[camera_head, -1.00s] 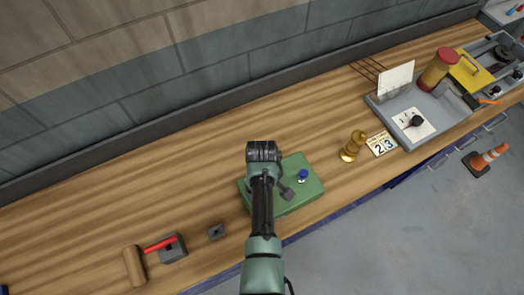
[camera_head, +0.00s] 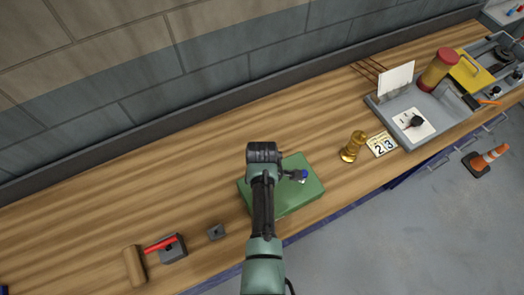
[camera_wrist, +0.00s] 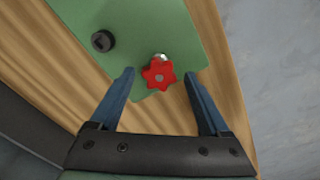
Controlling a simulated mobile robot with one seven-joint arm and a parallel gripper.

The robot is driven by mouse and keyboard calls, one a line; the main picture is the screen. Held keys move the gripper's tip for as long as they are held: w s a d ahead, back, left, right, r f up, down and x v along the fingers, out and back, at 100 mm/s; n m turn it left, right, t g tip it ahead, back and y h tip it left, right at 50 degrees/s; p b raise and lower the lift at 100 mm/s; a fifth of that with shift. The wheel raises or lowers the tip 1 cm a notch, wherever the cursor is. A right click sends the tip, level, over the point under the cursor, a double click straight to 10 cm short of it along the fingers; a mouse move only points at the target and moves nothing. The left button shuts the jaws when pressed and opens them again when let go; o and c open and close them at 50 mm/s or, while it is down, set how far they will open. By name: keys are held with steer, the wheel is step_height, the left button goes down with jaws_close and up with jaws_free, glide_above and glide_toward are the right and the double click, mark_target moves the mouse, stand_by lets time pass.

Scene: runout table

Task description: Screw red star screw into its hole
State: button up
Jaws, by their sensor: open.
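In the wrist view the red star screw (camera_wrist: 150,76) is seen head-on over the green board (camera_wrist: 182,35). A small silver part shows just beyond it. My gripper (camera_wrist: 160,74) is open, with one blue finger on each side of the screw. Gaps show between the screw and both fingertips. A dark round piece with a recess (camera_wrist: 103,41) is on the board to the left. The red screw cannot be made out there. I cannot tell whether the screw sits in a hole.
A brass piece (camera_head: 353,146) and a number card (camera_head: 381,144) stand right of the board. A grey tray (camera_head: 429,134) is farther right. The table behind the board is clear.

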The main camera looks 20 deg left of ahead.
steer(key=n, duration=1.1)
steer(key=shift+d, duration=0.1)
steer(key=n, duration=0.6)
steer(key=shift+n, duration=0.4)
steer(key=shift+w+d+n, duration=0.1)
steer(key=shift+w+n, duration=0.05)
steer(key=shift+n, duration=0.75)
steer(key=shift+w+r+n, duration=0.1)
steer(key=shift+n, duration=0.6)
steer(key=shift+b, duration=0.4)
steer(key=shift+n, duration=0.6)
steer(key=shift+s, duration=0.2)
